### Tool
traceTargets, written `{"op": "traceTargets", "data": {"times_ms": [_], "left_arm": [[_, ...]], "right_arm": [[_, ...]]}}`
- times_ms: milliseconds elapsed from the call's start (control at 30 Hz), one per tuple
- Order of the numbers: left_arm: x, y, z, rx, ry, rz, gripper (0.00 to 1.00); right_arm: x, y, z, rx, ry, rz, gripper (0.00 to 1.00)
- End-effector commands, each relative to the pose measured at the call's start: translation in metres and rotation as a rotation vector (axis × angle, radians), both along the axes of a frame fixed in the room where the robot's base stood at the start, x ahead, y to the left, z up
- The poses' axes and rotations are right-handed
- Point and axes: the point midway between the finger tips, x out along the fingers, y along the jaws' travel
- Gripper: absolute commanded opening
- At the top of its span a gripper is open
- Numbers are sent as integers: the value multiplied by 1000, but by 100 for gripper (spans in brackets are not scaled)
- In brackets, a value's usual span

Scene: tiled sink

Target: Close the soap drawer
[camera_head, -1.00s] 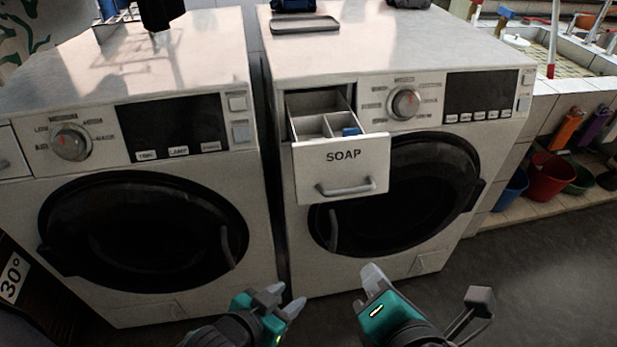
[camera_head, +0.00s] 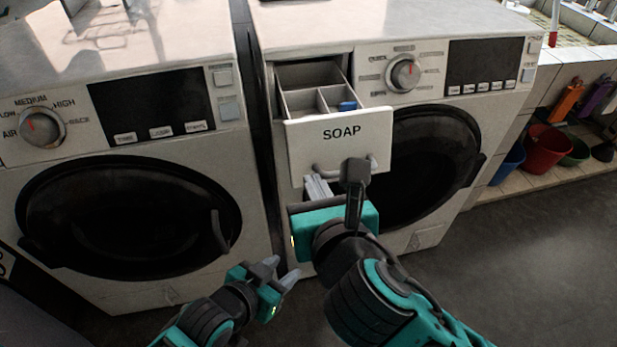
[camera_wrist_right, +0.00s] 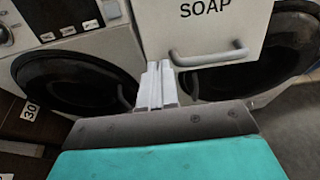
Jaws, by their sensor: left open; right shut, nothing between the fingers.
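The soap drawer (camera_head: 338,138) is pulled out of the right washing machine, its compartments showing from above with a small blue item in one. Its front reads SOAP and has a grey bar handle, which shows in the right wrist view (camera_wrist_right: 208,58). My right gripper (camera_head: 318,186) is shut and empty, in front of the drawer's lower left part, near the handle's left end. In the right wrist view its fingertips (camera_wrist_right: 156,78) are left of the handle; I cannot tell whether they touch the drawer. My left gripper (camera_head: 283,271) is open and empty, low in front of the machines.
A second washing machine (camera_head: 120,190) stands at the left, with a narrow gap between the two. The right machine's round door (camera_head: 432,160) lies below and right of the drawer. Red (camera_head: 546,152) and blue buckets stand at the right. The floor at the right is clear.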

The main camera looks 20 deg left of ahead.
Motion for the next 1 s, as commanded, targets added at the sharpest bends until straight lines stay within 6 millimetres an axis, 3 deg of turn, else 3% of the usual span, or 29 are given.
{"op": "traceTargets", "data": {"times_ms": [300, 800, 1000], "left_arm": [[5, -7, -1, -12, -10, -12, 43], [7, -8, 4, -13, -16, -13, 43], [7, -3, 11, -4, -21, -6, 43]], "right_arm": [[31, 21, -13, 1, -1, 1, 0], [34, 23, -13, 0, 0, 1, 0], [50, 34, -10, -2, -2, 1, 0]]}}
